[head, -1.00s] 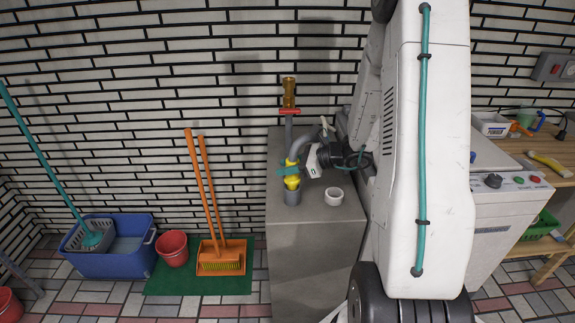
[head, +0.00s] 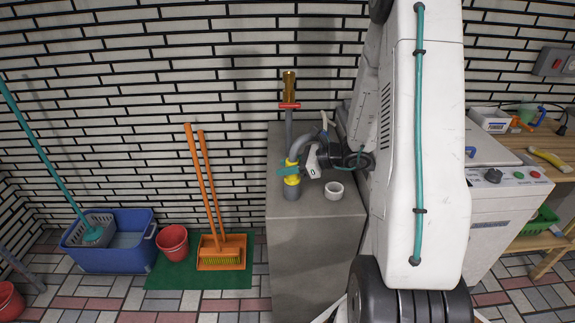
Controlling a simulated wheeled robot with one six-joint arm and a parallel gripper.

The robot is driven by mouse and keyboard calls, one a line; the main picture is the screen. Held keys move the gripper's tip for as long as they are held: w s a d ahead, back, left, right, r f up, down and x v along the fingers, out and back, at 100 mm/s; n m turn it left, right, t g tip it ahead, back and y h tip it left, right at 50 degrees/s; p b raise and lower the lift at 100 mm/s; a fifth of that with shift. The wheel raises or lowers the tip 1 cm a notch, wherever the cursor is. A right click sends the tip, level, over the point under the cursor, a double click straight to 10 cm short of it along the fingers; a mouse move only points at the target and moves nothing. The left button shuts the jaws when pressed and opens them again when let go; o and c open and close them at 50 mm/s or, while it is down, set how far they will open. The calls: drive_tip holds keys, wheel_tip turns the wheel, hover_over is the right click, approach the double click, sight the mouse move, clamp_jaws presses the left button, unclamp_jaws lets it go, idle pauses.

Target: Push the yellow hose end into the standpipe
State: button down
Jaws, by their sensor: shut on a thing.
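The yellow hose end (head: 291,181) is upright at the end of a grey hose (head: 299,146) that bends over from the right. My gripper (head: 288,170) is shut on it, with teal fingers around its upper part. The grey standpipe (head: 292,194) stands directly below, near the left edge of the grey block. The lower yellow part meets the standpipe's top and looks in line with it. How deep it sits inside cannot be told at this size.
A brass tap with a red handle (head: 289,105) rises behind the hose. A white cup-like ring (head: 334,191) stands on the grey block (head: 315,240), right of the standpipe. A broom (head: 222,252) and a blue bucket (head: 125,255) are at the left.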

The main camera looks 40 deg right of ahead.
drive_tip(key=shift+f, duration=0.2)
drive_tip(key=c, duration=0.9)
unclamp_jaws()
drive_tip(key=shift+o, duration=0.2)
drive_tip(key=v, duration=0.7)
drive_tip(key=shift+s+d+r, duration=0.15)
drive_tip(key=shift+s+d, duration=0.1)
drive_tip(key=shift+s, duration=0.05)
